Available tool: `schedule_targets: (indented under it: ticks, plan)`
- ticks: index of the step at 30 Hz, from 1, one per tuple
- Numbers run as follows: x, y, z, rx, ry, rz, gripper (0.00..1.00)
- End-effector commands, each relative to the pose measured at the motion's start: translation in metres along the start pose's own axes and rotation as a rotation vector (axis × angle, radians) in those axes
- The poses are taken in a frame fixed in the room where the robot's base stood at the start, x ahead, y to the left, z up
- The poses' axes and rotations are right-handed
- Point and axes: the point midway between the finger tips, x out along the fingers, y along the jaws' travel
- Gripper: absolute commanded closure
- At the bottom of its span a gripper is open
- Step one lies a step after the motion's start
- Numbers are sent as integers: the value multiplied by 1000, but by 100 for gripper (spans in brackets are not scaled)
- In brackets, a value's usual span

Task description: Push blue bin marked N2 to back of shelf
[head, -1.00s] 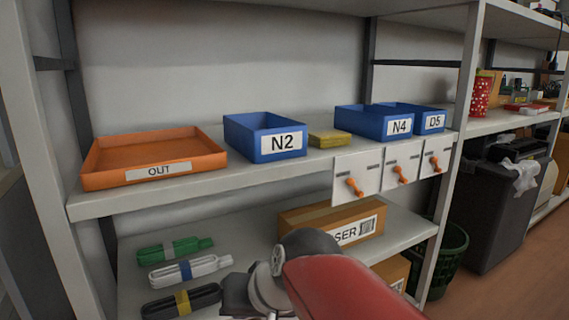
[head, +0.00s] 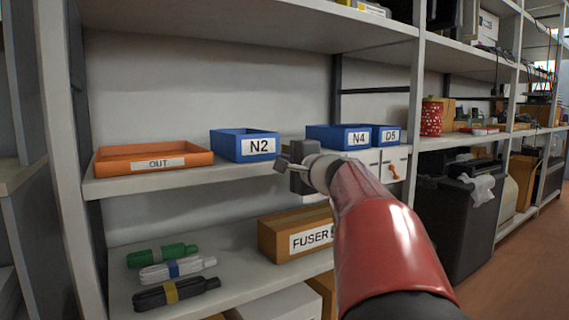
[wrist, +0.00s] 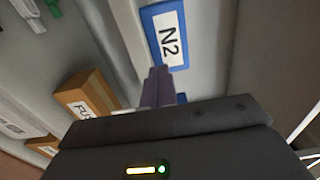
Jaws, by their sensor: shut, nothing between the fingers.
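The blue bin marked N2 (head: 246,146) stands upright on the upper shelf (head: 140,188), near the front, with room behind it. In the wrist view the N2 bin (wrist: 175,58) has its label facing me. My gripper (head: 281,164) is shut and empty, just right of and in front of the bin in the head view. In the wrist view my gripper's fingertips (wrist: 158,72) point at the lower label side of the bin. They appear close to it, but I cannot tell whether they touch.
An orange OUT tray (head: 165,162) sits left of the bin. Blue bins N4 (head: 335,139) and D5 (head: 386,136) stand to the right. A FUSER box (head: 282,243) and several cable bundles (head: 178,270) lie on the lower shelf.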

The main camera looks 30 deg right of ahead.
Motion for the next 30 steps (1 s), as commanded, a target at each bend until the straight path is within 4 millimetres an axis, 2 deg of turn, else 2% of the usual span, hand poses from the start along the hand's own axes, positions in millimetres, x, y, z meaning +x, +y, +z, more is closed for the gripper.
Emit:
schedule_targets:
  ticks: [1, 6, 12, 18, 30]
  plan:
    - [13, -1, 0, 1, -2, 2, 100]
    - [49, -1, 0, 2, -3, 2, 100]
    - [81, -1, 1, 1, -2, 1, 100]
    - [95, 0, 1, 0, 0, 1, 100]
    - [99, 0, 1, 0, -2, 1, 100]
